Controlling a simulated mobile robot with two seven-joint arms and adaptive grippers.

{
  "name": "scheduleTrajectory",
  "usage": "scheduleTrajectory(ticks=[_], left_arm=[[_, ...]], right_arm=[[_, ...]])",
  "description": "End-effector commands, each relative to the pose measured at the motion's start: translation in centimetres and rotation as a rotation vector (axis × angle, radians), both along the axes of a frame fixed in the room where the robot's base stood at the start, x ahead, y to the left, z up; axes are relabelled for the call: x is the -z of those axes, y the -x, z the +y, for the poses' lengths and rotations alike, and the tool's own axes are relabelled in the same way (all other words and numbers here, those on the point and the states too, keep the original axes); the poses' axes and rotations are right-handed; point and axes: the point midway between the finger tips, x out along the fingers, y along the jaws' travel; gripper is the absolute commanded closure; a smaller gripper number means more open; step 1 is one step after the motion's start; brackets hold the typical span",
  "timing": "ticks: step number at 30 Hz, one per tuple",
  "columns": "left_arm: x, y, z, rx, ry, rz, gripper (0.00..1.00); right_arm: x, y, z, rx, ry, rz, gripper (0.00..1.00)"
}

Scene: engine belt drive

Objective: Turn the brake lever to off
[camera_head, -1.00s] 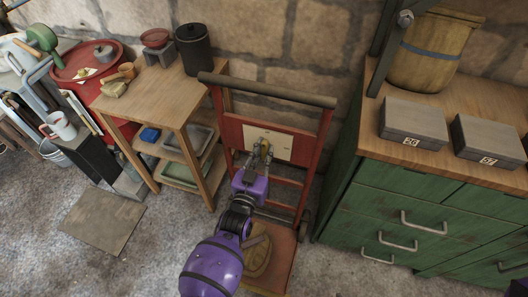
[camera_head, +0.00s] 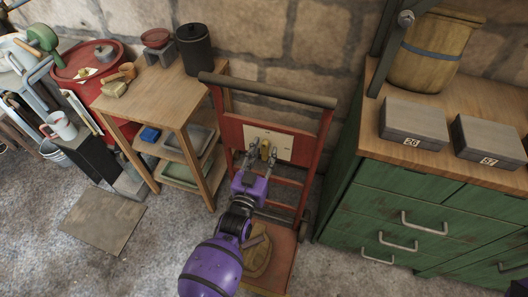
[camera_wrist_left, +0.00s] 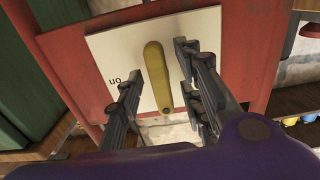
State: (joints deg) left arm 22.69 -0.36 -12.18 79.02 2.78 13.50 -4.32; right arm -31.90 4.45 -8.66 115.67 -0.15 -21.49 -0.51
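The yellow brake lever (camera_head: 265,150) is mounted on a pale plate (camera_head: 284,147) on the red frame of a hand cart. In the left wrist view the lever (camera_wrist_left: 157,77) stands nearly upright in the picture, slightly tilted. Upside-down lettering that looks like "on" shows on the plate (camera_wrist_left: 112,56) to its left. My left gripper (camera_head: 262,160) is open, with its fingers on both sides of the lever. In the wrist view a gap shows between the lever and each finger.
The cart (camera_head: 228,133) has a dark top handle bar and a low deck carrying a brown sack-like thing (camera_head: 257,256). A wooden shelf table (camera_head: 150,88) stands to the left, a green cabinet (camera_head: 400,205) to the right. A stone wall is behind.

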Motion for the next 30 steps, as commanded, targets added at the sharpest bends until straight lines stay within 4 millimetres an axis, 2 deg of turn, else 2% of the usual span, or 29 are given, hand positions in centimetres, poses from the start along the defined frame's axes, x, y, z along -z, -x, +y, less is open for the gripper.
scheduleTrajectory(ticks=[12, 16, 21, 30], left_arm=[[0.1, 7.7, 2.6, 0.0, -0.002, 0.003, 0.66], [0.1, 9.6, 3.2, -0.001, 0.0, 0.001, 0.66], [0.0, 10.8, 3.6, 0.0, 0.0, 0.0, 0.66], [0.0, 11.0, 3.6, 0.0, 0.0, 0.0, 0.66]], right_arm=[[0.0, -0.1, 0.1, 0.001, -0.002, -0.001, 1.0], [0.0, -0.1, 0.1, 0.001, -0.002, -0.001, 1.0], [0.0, -0.1, 0.1, 0.001, -0.002, -0.001, 1.0], [0.1, -0.1, 0.2, 0.001, -0.002, -0.001, 1.0]])
